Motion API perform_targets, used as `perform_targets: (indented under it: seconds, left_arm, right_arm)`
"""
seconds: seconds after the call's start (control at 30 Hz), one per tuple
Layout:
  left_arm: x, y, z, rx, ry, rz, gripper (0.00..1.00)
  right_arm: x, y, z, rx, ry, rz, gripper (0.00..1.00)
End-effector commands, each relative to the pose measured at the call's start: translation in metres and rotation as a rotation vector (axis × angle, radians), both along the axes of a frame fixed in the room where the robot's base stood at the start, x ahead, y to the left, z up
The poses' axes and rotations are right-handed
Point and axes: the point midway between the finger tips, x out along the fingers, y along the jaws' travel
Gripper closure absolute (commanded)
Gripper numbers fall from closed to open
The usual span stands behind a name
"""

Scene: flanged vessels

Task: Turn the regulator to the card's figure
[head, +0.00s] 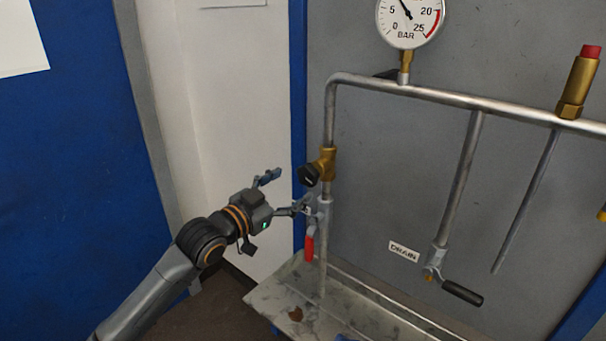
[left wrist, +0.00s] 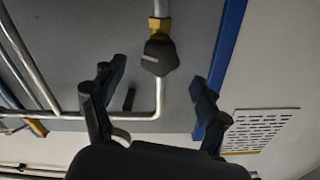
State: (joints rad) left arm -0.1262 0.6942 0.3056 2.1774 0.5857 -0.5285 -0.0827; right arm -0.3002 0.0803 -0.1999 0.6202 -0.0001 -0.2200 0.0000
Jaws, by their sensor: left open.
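The regulator is a brass body with a black knob (head: 309,175) on the upright pipe at the left of the panel. In the left wrist view the knob (left wrist: 160,57) shows ahead of my fingers, roughly between them, with a pale mark on it. My left gripper (head: 283,192) is open and empty, just left of the knob and apart from it. The pressure gauge (head: 408,22) is cut off at the top; its needle points up and left, past the 5. No card with a readable figure shows. My right gripper is not in view.
A grey valve with a red handle (head: 309,248) hangs below the regulator, close to my lower finger. A drain valve with a black handle (head: 462,293) and a brass, red-capped fitting (head: 580,82) are to the right. A metal tray (head: 283,297) lies below.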

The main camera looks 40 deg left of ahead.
Motion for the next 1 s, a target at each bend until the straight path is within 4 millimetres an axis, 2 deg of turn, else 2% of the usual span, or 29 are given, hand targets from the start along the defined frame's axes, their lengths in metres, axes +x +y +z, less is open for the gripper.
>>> perform_targets:
  seconds: [0.1, 0.3, 0.47, 0.73, 1.0]
  left_arm:
    - [0.02, -0.001, 0.003, -0.002, -0.002, 0.001, 0.25]
    - [0.042, -0.002, 0.001, -0.001, -0.001, 0.002, 0.25]
    - [0.05, -0.004, 0.0, -0.001, 0.001, 0.001, 0.25]
    - [0.05, -0.004, -0.001, 0.0, 0.001, 0.001, 0.25]
    - [0.05, -0.004, -0.001, 0.0, 0.001, 0.001, 0.79]
  right_arm:
    - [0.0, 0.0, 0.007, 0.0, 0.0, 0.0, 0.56]
    - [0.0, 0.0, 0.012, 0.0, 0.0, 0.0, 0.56]
    - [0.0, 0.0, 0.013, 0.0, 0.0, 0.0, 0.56]
    - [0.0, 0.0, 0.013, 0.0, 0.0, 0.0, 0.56]
    - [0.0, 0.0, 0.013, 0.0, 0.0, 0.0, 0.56]
